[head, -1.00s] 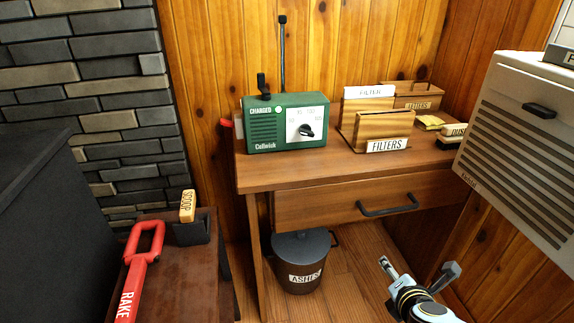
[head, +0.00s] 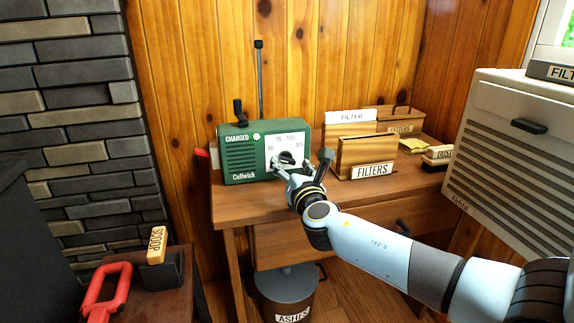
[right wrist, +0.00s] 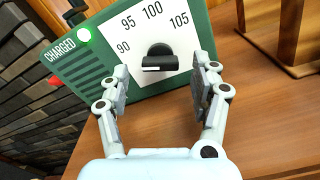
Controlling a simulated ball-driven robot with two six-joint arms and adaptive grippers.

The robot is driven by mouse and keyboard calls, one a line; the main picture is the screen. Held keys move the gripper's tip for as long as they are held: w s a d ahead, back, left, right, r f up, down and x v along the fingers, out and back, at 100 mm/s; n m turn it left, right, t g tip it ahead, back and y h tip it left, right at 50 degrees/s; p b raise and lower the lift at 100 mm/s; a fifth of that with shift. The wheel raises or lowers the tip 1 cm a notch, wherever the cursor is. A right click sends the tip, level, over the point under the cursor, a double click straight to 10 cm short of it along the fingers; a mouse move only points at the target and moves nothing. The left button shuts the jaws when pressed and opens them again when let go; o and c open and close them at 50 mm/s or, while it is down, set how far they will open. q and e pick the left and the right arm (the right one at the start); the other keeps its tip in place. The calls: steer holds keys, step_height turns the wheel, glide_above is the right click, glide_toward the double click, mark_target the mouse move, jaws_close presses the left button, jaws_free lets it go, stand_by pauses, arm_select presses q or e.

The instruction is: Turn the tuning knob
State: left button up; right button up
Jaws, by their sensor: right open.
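The green radio (head: 240,153) stands on the wooden desk, with a white dial plate, a lit light beside the word CHARGED and an upright antenna. Its black tuning knob (right wrist: 158,60) sits on the dial plate below the numbers 90 to 105. In the head view the knob (head: 286,158) is partly hidden by my right gripper. My right gripper (head: 300,166) is in front of the dial. In the right wrist view its open fingers (right wrist: 160,85) stand on either side of the knob, apart from it, with nothing between them. My left gripper is not in view.
The filters holder (head: 366,156) stands on the desk right of the radio, close to my right gripper. A grey slatted unit (head: 500,145) is at the right. An ash bucket (head: 290,290) stands under the desk.

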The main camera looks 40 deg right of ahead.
steer(key=shift+x, duration=1.2)
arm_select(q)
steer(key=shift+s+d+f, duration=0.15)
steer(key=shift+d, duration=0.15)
arm_select(e)
steer(key=c, duration=1.2)
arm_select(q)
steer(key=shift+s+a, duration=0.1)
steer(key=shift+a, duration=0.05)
arm_select(e)
steer(key=shift+o, duration=0.2)
steer(key=shift+f, duration=0.1)
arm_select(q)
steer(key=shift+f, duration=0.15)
